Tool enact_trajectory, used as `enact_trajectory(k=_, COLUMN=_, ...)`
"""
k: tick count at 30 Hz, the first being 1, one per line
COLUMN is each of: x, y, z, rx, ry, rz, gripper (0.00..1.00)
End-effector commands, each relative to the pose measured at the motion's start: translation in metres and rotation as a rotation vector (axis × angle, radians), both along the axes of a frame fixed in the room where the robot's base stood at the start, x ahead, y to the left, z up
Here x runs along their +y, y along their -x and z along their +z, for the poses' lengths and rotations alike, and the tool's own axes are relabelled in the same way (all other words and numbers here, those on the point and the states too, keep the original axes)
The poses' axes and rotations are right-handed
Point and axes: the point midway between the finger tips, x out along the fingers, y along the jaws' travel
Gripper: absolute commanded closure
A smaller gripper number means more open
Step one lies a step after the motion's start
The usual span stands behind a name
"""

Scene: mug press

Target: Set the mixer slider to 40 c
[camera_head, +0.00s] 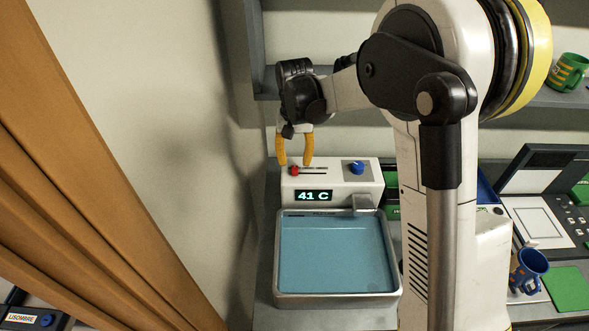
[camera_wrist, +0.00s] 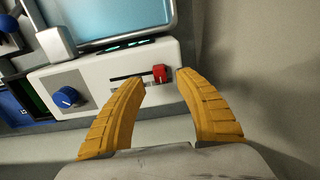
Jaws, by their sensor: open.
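The mixer (camera_head: 340,185) is a white box behind a water basin, and its display (camera_head: 313,196) reads 41 C. Its red slider knob (camera_head: 294,171) sits near the left end of a dark slot in the head view. In the wrist view the same red knob (camera_wrist: 160,74) is at the right end of the slot, between and just beyond my yellow fingertips. My gripper (camera_head: 294,163) is open around the knob's position, and I see gaps between the knob and both fingers (camera_wrist: 161,77). Whether a finger touches the knob is hard to tell.
A blue dial (camera_head: 357,168) is on the mixer's right side. The basin (camera_head: 337,296) full of blue water stands in front, with a spout (camera_head: 362,203) over its edge. A wall is close on the left. A blue mug (camera_head: 530,268) and a green mug (camera_head: 568,72) are at the right.

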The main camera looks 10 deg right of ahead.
Motion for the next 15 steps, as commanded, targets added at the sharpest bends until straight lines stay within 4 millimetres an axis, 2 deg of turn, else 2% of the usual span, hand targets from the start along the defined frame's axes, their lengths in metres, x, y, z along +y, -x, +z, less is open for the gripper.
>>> enact_trajectory(k=1, x=0.000, y=0.000, z=-0.011, rx=0.000, ry=0.000, rz=0.000, gripper=0.60)
enact_trajectory(k=6, x=0.000, y=0.000, z=-0.032, rx=0.000, ry=0.000, rz=0.000, gripper=0.60)
enact_trajectory(k=15, x=0.000, y=0.000, z=-0.039, rx=-0.001, ry=0.000, rz=0.000, gripper=0.60)
